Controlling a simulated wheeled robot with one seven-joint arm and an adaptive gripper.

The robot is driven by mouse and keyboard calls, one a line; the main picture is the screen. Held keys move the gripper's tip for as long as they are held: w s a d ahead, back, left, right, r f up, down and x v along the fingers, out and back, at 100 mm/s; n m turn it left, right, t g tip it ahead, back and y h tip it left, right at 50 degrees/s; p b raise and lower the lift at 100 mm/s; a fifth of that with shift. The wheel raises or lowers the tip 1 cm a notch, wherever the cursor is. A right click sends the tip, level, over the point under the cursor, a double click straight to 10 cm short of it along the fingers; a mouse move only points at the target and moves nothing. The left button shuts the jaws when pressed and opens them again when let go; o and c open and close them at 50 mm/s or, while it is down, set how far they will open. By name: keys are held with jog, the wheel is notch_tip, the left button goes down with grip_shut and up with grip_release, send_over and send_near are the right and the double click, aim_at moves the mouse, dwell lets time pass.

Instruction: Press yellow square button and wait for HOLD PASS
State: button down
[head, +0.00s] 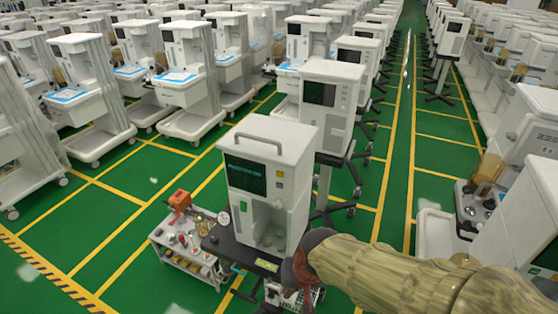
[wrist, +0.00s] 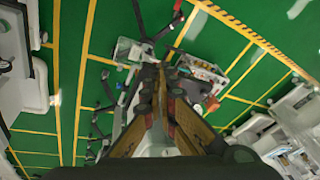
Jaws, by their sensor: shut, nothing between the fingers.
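A white machine (head: 268,185) stands on a dark cart at the centre of the head view. Its dark screen (head: 246,174) shows a line of green text too small to read surely. A small yellowish square button (head: 280,174) sits right of the screen, with a darker button below it. My arm enters from the lower right, and my gripper (head: 298,268) is low at the machine's front right, below the button and partly hidden by my arm. In the wrist view my gripper (wrist: 162,72) has its fingers closed together with nothing between them. The button cannot be made out there.
A small grey trolley (head: 186,250) with an orange item (head: 180,200) and several loose parts stands left of the machine; it also shows in the wrist view (wrist: 205,72). Another white machine (head: 330,105) stands close behind. Green floor with yellow lines is open at left.

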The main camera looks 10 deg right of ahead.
aim_at(279, 174)
jog(key=w+a+r+m+t+y+p, duration=0.1)
jog(key=w+a+m+t+p, duration=0.5)
jog(key=w+m, duration=0.6)
jog(key=w+r+m+t+p, duration=0.1)
jog(key=w+r+m+t, duration=0.2)
jog(key=w+r+m, duration=0.4)
jog(key=w+r, duration=0.1)
jog(key=w, duration=0.2)
jog(key=shift+w+a+t, duration=0.2)
jog(key=shift+a+t, duration=0.05)
jog(key=shift+t, duration=0.15)
jog(key=shift+r, duration=0.1)
jog(key=shift+w+d, duration=0.1)
jog(key=shift+w+d+b, duration=0.2)
jog(key=shift+w+d, duration=0.5)
jog(key=shift+w, duration=0.55)
jog(key=shift+w+d+b, duration=0.15)
jog(key=shift+w+d, duration=0.55)
jog(key=shift+w, duration=0.55)
jog(key=shift+w+d+b, duration=0.2)
jog(key=shift+w+d, duration=0.5)
jog(key=shift+w, duration=0.55)
